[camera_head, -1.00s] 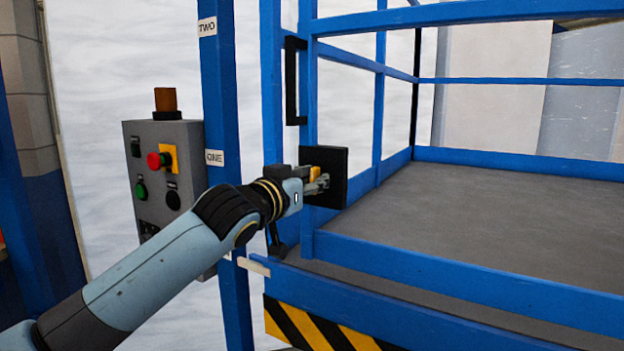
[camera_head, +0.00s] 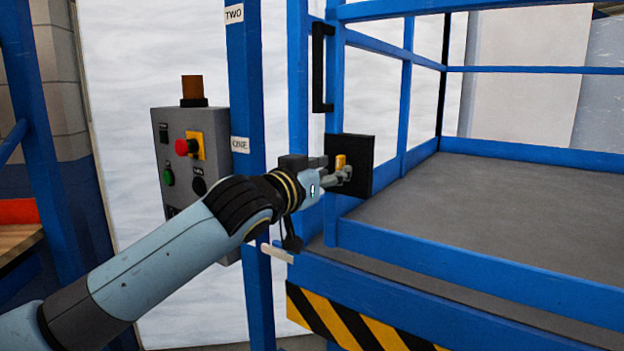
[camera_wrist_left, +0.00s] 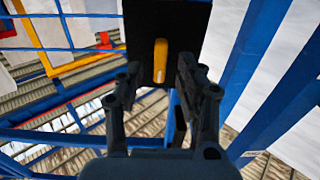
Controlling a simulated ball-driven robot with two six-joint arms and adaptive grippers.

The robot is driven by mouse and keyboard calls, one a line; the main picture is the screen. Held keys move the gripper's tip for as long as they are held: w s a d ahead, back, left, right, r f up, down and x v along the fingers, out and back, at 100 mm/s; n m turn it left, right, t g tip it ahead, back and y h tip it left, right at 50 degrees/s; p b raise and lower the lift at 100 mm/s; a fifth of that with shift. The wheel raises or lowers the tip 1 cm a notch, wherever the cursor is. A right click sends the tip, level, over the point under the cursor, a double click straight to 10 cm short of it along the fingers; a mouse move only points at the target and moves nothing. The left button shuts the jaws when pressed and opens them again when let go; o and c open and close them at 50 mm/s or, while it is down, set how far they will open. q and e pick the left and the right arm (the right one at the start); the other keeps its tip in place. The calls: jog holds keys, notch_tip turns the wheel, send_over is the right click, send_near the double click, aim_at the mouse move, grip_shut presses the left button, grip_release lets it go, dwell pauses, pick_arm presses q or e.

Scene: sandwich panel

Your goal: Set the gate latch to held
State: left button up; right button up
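The gate latch is a small yellow handle (camera_head: 341,161) on a black square plate (camera_head: 362,150) fixed to the blue gate frame. My left gripper (camera_head: 344,175) is at the plate, just below the handle in the head view. In the left wrist view the yellow handle (camera_wrist_left: 160,60) stands upright in the picture against the black plate (camera_wrist_left: 190,22). The left gripper's two fingers (camera_wrist_left: 159,75) are apart, with the handle showing in the gap between them. I see no clear contact with the handle. My right gripper is not in view.
A grey control box (camera_head: 180,150) with a red button and an amber lamp stands left of the blue post (camera_head: 245,90). The post carries labels ONE and TWO. A black pull handle (camera_head: 318,68) is above the latch plate. The grey platform (camera_head: 500,200) is empty.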

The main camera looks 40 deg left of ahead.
pick_arm(q)
jog(key=s, duration=0.9)
jog(key=shift+s+d, duration=0.2)
jog(key=shift+d, duration=0.2)
jog(key=s+a+f+g+y+b, duration=0.1)
jog(key=a+f+g+b, duration=0.2)
jog(key=f, duration=1.1)
jog(key=a+f+g+y+b, duration=0.15)
jog(key=a+f, duration=0.35)
jog(key=f, duration=0.9)
jog(key=s+f+g+b, duration=0.15)
jog(key=s+f, duration=0.25)
jog(key=f, duration=0.5)
jog(key=s+f+g, duration=0.3)
jog(key=s+f, duration=0.2)
jog(key=f, duration=0.5)
jog(key=s+d+f+g+h+b, duration=0.2)
jog(key=s+d+f+g+b, duration=0.15)
jog(key=s+f, duration=1.1)
jog(key=s+d+f+g+b, duration=0.1)
jog(key=s+d+f+g, duration=0.1)
jog(key=s+d+f, duration=0.2)
jog(key=s+d+f+m+g+h, duration=0.1)
jog(key=s+d+f, duration=0.3)
jog(key=s+f, duration=0.6)
jog(key=s+g, duration=0.1)
jog(key=s, duration=0.3)
jog(key=shift+s+d+g+b, duration=0.35)
jog(key=shift+d+b, duration=0.05)
